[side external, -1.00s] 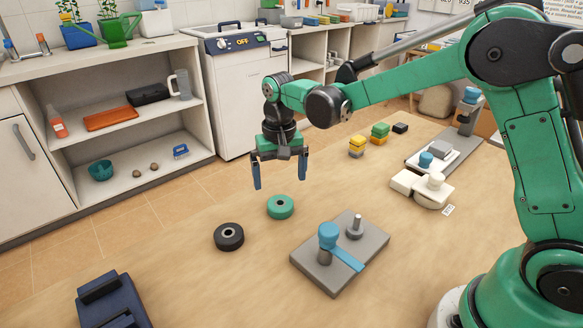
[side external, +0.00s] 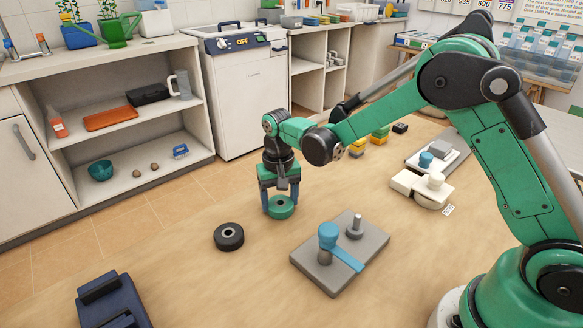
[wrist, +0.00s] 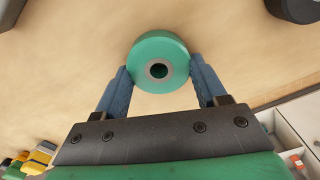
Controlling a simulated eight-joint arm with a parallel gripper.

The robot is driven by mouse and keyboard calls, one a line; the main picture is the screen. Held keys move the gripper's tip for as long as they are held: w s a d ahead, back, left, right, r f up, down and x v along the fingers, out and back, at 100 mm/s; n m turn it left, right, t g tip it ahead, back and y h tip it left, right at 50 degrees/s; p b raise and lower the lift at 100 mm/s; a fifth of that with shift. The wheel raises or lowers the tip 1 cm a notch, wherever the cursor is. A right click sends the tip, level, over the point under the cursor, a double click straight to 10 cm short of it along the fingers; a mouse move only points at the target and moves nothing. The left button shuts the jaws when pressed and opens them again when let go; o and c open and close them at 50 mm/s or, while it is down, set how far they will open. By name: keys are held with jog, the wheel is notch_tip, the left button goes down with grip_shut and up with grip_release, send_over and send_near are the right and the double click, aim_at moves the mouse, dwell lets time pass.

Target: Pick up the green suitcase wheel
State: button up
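The green suitcase wheel (side external: 281,211) is a thick disc lying flat on the wooden table, with a grey hub and dark centre hole. In the wrist view the wheel (wrist: 160,46) sits between my two blue fingertips. My gripper (side external: 280,205) points down over the wheel, with one finger on each side. The fingers (wrist: 159,70) appear to touch its rim on both sides, so my gripper is shut on it. The wheel still appears to rest on the table.
A black wheel (side external: 229,237) lies left of the green one. A grey plate (side external: 318,277) with a blue-capped post and a metal post is to the right. A dark blue object (side external: 113,300) lies at front left. White and grey fixtures (side external: 408,184) stand further right.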

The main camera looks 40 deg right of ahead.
jog(key=c, duration=0.5)
jog(key=shift+r, duration=0.1)
jog(key=shift+c, duration=0.2)
